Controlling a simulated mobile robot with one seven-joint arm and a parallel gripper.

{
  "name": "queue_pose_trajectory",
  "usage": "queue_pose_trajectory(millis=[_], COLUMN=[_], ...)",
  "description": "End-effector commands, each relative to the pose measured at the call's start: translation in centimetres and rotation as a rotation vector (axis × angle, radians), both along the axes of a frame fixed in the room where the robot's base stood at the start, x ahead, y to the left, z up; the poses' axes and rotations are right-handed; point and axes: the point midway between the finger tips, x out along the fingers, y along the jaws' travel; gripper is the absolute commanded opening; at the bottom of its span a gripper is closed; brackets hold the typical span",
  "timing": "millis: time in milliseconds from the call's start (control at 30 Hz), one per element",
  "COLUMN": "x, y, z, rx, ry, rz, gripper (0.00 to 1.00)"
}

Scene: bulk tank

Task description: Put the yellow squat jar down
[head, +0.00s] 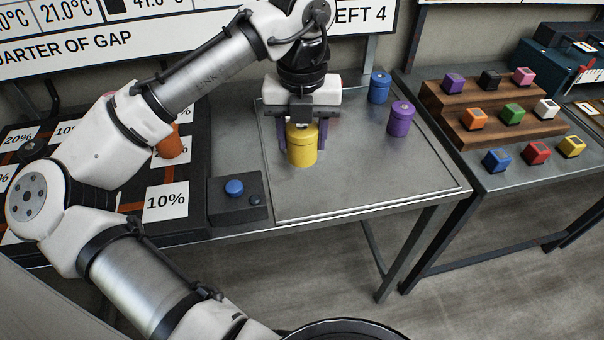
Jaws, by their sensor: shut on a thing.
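The yellow squat jar (302,152) is upright between the fingers of my gripper (303,140), over the grey metal tray area (380,180) of the table. My gripper points down and is shut on the jar, one finger on each side. The jar's lower part shows below the fingers; its top is partly hidden by the gripper. I cannot tell whether its base touches the surface.
A blue jar (379,88) and a purple jar (401,119) stand to the right. A black box with a blue button (234,188) and a board with percent labels (166,201) lie left. Coloured cubes sit on a stepped wooden rack (470,120) on another table. The tray's front right is clear.

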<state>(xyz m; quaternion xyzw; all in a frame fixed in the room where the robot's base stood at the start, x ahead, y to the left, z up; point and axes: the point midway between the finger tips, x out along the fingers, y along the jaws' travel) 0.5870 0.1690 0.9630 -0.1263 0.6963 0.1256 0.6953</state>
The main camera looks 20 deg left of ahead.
Motion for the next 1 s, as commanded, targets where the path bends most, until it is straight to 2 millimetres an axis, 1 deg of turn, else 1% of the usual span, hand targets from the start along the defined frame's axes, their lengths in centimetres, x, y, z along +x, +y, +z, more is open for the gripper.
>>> queue_pose_trajectory(millis=[33,100,200,367,600,700,1000], x=[-0.1,-0.1,-0.1,0.0,0.0,0.0,0.0], y=[0.1,0.1,0.1,0.0,0.1,0.0,0.0], z=[-1.3,-2.9,-4.6,-5.9,-9.1,-9.6,-9.8], rx=[0.002,0.002,0.002,0.001,0.002,0.001,-0.001], ry=[0.003,0.002,0.001,-0.001,0.001,-0.001,-0.001], rz=[0.001,0.001,0.002,0.002,0.002,0.002,0.001], gripper=[0.22,0.22,0.22,0.22,0.22,0.22,0.22])
